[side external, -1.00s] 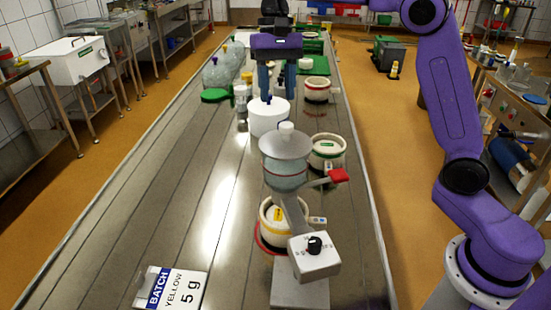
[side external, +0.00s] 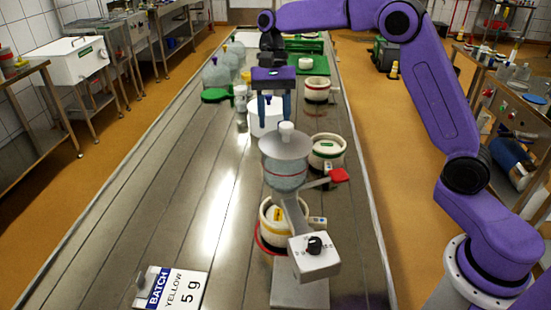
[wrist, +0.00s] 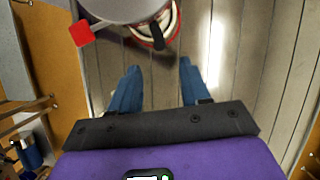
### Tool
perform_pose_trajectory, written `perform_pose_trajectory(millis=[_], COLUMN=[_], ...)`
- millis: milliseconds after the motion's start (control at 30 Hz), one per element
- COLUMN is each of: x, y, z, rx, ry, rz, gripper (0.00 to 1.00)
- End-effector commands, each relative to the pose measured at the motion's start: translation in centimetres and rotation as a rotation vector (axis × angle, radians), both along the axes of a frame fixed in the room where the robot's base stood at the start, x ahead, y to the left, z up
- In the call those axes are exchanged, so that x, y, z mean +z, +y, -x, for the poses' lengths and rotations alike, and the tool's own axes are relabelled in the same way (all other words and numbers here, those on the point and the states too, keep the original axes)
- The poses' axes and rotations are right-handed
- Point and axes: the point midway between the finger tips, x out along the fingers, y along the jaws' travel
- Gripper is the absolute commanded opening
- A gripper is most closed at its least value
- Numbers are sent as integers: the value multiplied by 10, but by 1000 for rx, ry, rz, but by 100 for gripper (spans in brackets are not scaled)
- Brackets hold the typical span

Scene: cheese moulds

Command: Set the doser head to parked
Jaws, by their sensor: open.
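The doser head (side external: 285,173) is a clear hopper with a grey lid and white knob, on a grey stand in the side view. Its red-tipped lever (side external: 338,175) points right. In the wrist view the grey lid (wrist: 122,8) is at the top edge, with the red tip (wrist: 82,33) to its left. A box with a black dial (side external: 314,246) is on the stand's front. My gripper (side external: 274,120) is open and empty, pointing down behind the hopper, apart from the lever. Its blue fingers (wrist: 158,70) also show in the wrist view. The dial's markings are too small to read.
A yellow-labelled mould (side external: 268,233) sits beside the stand, a green-banded mould (side external: 327,152) behind it at right, and a red-banded mould (side external: 317,90) further back. A white tub (side external: 260,128) is behind the hopper. A batch card (side external: 172,290) reads yellow 5 g. The bench's left side is largely clear.

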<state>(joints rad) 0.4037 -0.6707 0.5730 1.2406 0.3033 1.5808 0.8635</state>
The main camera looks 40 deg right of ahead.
Motion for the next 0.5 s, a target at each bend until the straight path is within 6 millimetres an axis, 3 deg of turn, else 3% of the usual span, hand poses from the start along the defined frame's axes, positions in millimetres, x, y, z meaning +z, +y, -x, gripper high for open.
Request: perform_pose_trajectory(millis=[300, 500], x=[-56, -82], y=[13, 19], z=[20, 28], rx=[2, 1], ry=[5, 3], rz=[1, 1], gripper=[46, 46])
